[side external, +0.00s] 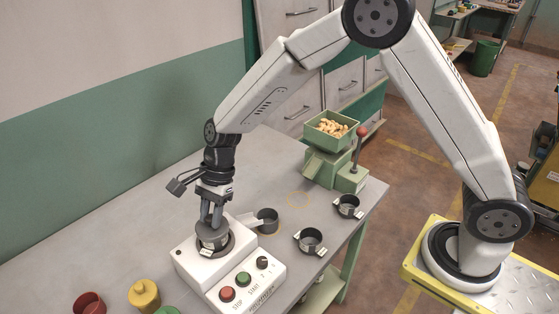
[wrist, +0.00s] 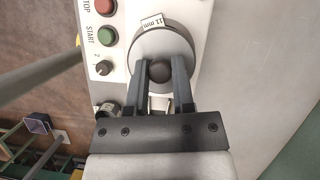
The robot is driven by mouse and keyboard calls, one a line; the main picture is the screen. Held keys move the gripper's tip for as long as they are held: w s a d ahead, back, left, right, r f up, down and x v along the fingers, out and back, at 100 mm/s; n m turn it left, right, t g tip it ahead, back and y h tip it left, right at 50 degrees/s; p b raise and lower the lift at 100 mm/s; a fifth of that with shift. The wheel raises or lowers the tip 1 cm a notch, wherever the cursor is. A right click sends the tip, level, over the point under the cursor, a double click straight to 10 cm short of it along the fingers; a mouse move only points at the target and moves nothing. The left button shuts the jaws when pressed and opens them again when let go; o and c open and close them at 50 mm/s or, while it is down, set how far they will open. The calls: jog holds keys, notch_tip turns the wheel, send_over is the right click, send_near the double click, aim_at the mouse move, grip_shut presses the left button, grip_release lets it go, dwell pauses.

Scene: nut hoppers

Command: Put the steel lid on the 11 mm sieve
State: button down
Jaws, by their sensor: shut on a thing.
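The steel lid (side external: 211,229) is a round grey disc with a dark knob (wrist: 160,71). My gripper (side external: 212,221) points down and is shut on the knob; its two fingers flank it in the wrist view (wrist: 161,78). The 11 mm sieve sits on the white machine's round seat, directly under the lid; its label (wrist: 152,22) reads "11 mm" and sticks out past the lid's edge. The label also shows in the side view (side external: 207,252). The lid covers most of the sieve, and I cannot tell whether it touches the rim.
The white machine (side external: 188,262) has red and green buttons and a dial. Dark round pans stand to its right (side external: 310,240), (side external: 348,206), with a handled pan (side external: 267,219) behind. A green nut hopper (side external: 318,165) stands at the back. Red (side external: 88,303) and yellow (side external: 144,294) containers are front left.

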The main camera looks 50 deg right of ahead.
jog(key=shift+f, duration=0.4)
dwell(0.4)
grip_release()
dwell(0.5)
jog(key=shift+r, duration=0.1)
jog(key=shift+r, duration=3.4)
jog(key=shift+d, duration=0.1)
